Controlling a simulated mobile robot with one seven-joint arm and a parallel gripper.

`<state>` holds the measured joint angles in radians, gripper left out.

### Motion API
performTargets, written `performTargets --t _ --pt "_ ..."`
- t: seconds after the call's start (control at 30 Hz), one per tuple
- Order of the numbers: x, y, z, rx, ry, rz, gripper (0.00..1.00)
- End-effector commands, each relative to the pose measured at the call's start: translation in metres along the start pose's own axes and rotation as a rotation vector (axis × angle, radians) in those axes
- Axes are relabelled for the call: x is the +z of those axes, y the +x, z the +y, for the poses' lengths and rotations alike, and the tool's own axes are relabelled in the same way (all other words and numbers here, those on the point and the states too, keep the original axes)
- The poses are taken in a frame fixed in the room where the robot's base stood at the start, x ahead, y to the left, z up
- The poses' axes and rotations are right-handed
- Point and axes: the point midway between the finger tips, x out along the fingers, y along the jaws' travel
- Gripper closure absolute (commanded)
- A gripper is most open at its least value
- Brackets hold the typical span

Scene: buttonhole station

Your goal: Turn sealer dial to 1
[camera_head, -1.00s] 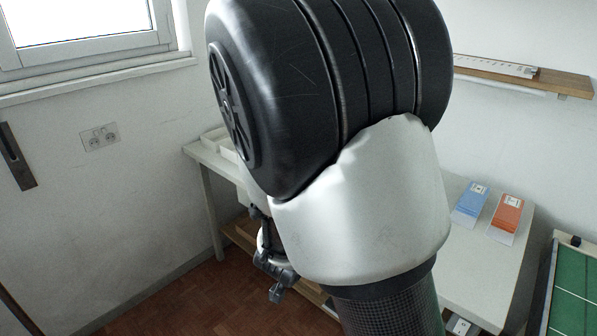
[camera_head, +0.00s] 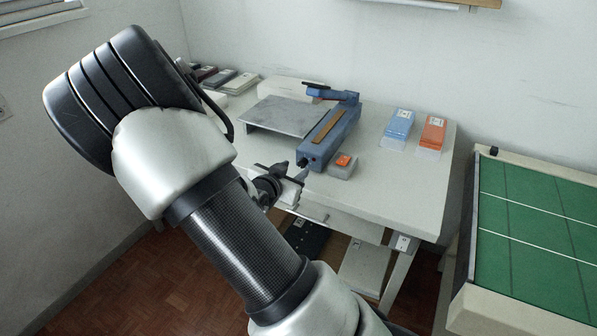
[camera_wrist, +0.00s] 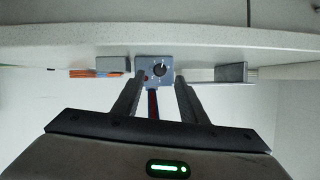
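The blue sealer (camera_head: 332,138) stands on the white table, its front end near the table's front edge. Its dial, a round dark knob (camera_wrist: 159,70), is on the end face (camera_wrist: 142,72), with small light marks around it. I cannot read the number it points to. My gripper (camera_wrist: 160,80) is open and empty, its two dark fingers on either side of the dial in the picture. In the head view my gripper (camera_head: 300,174) is just in front of the sealer's end, low by the table edge. Contact with the dial cannot be told.
A grey box with an orange switch (camera_head: 343,163) sits close beside the sealer. A grey platform (camera_head: 283,116) is on its other side. Blue packets (camera_head: 399,123) and orange packets (camera_head: 432,133) lie to the right. The table's front right is clear.

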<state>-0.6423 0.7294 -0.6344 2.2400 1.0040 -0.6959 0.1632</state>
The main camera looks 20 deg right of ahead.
Motion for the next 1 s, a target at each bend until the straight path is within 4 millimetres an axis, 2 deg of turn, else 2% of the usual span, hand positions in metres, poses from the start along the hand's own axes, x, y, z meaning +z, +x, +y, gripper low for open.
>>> performTargets --t 0.03,0.1,0.3,0.67,0.9,1.0 --pt "0.002 0.012 0.001 0.003 0.001 0.002 0.61" --pt "0.002 0.024 0.001 0.002 -0.001 0.001 0.61" --pt "0.001 0.045 0.001 0.001 0.001 0.000 0.61" --pt "0.000 0.049 0.000 -0.001 0.000 -0.001 0.61" --pt "0.000 0.049 0.000 -0.001 0.000 -0.001 1.00" --pt "0.000 0.049 0.000 0.000 -0.001 -0.001 1.00"
